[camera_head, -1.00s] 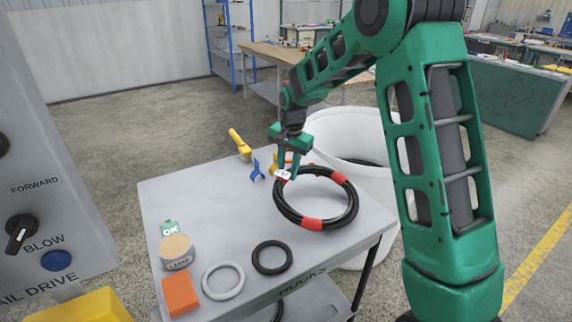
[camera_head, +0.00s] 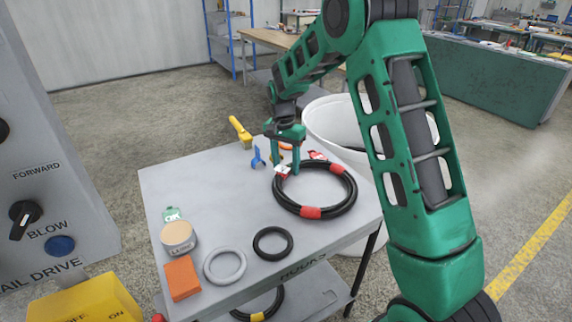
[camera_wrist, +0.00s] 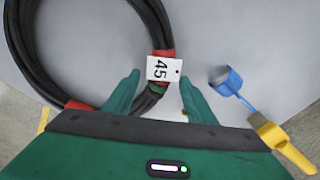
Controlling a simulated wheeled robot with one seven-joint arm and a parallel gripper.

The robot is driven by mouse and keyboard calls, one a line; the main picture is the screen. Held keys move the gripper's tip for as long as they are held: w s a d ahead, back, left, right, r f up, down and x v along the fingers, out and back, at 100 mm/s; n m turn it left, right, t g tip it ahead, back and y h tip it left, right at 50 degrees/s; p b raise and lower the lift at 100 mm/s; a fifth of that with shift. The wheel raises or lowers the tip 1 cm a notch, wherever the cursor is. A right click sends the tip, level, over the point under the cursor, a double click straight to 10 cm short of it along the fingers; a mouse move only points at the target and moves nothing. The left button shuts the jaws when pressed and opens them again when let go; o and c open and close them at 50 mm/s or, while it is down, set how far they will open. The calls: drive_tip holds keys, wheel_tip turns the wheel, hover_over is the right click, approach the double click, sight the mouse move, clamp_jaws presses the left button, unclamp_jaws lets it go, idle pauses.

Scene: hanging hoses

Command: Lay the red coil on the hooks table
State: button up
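The red coil (camera_head: 343,205) is a black hose ring with red bands. It lies flat on the right part of the grey hooks table (camera_head: 205,200), whose front edge is lettered HOOKS. In the wrist view the coil (camera_wrist: 22,60) fills the upper left, with a white tag (camera_wrist: 160,69) reading 45 at a red band. My gripper (camera_head: 286,172) is above the coil's far left side, pointing down. In the wrist view my gripper (camera_wrist: 160,88) is open, its fingers apart on either side of the tagged part, with visible gaps.
On the table are a grey ring (camera_head: 225,280), a black ring (camera_head: 273,256), an orange block (camera_head: 183,279), a round tin (camera_head: 178,232), a blue clip (camera_head: 257,158) and a yellow tool (camera_head: 240,130). A white bin (camera_head: 325,115) stands behind.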

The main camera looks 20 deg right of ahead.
wheel_tip(320, 180, up, 18)
drive_tip(key=shift+w+a+f, duration=0.15)
drive_tip(key=shift+a+f, duration=0.05)
drive_tip(key=shift+a, duration=0.1)
idle(1.5)
drive_tip(key=shift+d, duration=0.1)
idle(0.3)
